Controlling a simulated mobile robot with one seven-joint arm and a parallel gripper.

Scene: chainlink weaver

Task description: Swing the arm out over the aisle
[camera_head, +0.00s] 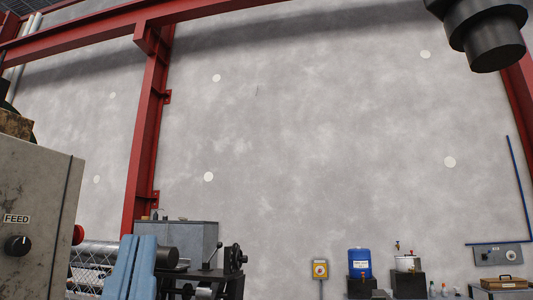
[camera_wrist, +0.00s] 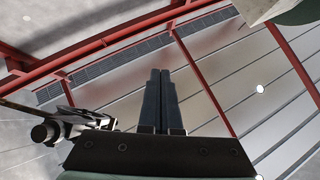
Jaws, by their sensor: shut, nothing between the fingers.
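My gripper (camera_wrist: 160,73) shows in the wrist view. Its two dark fingers lie side by side, shut with nothing between them. They point up toward the ceiling beams and the ribbed roof, apart from anything. In the head view I cannot make out the gripper. The aisle floor shows in neither view, so how the arm lies relative to it cannot be told.
In the head view, a grey panel marked FEED (camera_head: 50,195) stands close at left, near wire mesh (camera_head: 85,280) and a dark machine with a handwheel (camera_head: 234,259). A red column (camera_head: 149,130) rises behind.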

